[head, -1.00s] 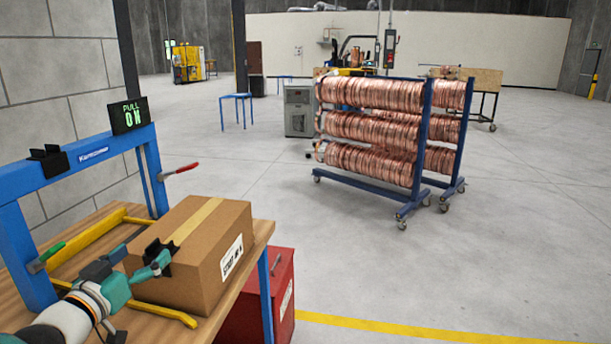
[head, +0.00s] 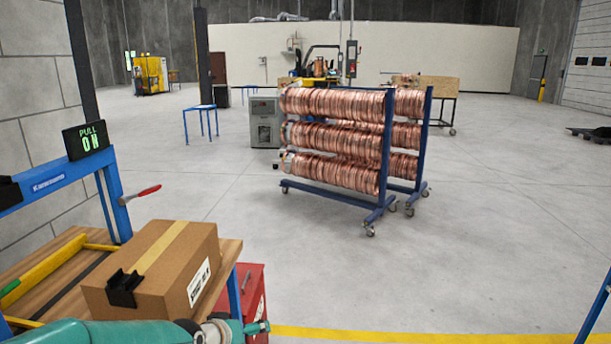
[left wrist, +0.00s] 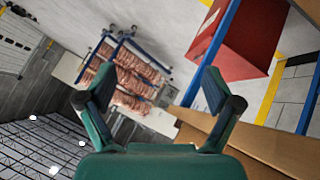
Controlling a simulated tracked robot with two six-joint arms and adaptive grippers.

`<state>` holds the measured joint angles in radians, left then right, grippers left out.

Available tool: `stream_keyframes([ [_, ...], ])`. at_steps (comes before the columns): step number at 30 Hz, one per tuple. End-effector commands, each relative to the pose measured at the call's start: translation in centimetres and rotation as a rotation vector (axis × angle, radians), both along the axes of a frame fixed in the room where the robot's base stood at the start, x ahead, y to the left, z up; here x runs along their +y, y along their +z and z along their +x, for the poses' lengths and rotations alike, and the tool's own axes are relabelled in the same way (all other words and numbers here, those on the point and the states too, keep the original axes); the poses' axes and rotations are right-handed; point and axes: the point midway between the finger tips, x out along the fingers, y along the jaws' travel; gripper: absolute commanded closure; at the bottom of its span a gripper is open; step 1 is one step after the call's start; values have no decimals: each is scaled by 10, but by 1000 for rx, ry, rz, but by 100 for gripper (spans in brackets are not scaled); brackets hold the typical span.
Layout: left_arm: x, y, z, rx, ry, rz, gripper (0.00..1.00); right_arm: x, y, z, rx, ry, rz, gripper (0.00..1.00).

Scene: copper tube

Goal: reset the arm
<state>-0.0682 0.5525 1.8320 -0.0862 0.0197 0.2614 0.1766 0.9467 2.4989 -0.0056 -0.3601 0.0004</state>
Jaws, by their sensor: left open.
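My left arm reaches in along the bottom left of the head view, in front of the workbench (head: 232,246). My left gripper (head: 256,327) is at its end, partly cut off by the lower edge, to the right of the cardboard box (head: 160,262). In the left wrist view the left gripper (left wrist: 158,86) has its two fingers spread wide with nothing between them. That view is tilted. The box (left wrist: 285,150) shows at its lower right, apart from the fingers. My right gripper is not in view.
The red cabinet (head: 252,292) stands beside the bench, close to the left gripper. A wheeled rack of copper coils (head: 385,150) stands farther off. The floor between is clear.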

Motion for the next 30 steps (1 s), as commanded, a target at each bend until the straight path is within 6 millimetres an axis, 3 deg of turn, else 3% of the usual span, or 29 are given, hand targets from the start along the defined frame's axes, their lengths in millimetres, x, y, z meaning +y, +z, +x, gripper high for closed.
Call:
stream_keyframes([
  [1,-1,-38,-21,74,-13,11,9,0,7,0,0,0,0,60],
  [6,-4,-138,-106,275,-68,32,9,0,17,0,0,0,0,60],
  [9,-6,-182,-167,394,-99,39,9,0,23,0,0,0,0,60],
  [12,-7,-210,-227,499,-125,39,9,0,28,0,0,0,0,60],
  [15,-9,-225,-276,581,-150,36,9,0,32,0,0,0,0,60],
  [19,-9,-232,-314,643,-164,31,9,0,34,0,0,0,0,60],
  [23,-10,-234,-327,664,-173,30,9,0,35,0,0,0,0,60],
  [30,-10,-235,-327,663,-174,31,9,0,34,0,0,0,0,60],
])
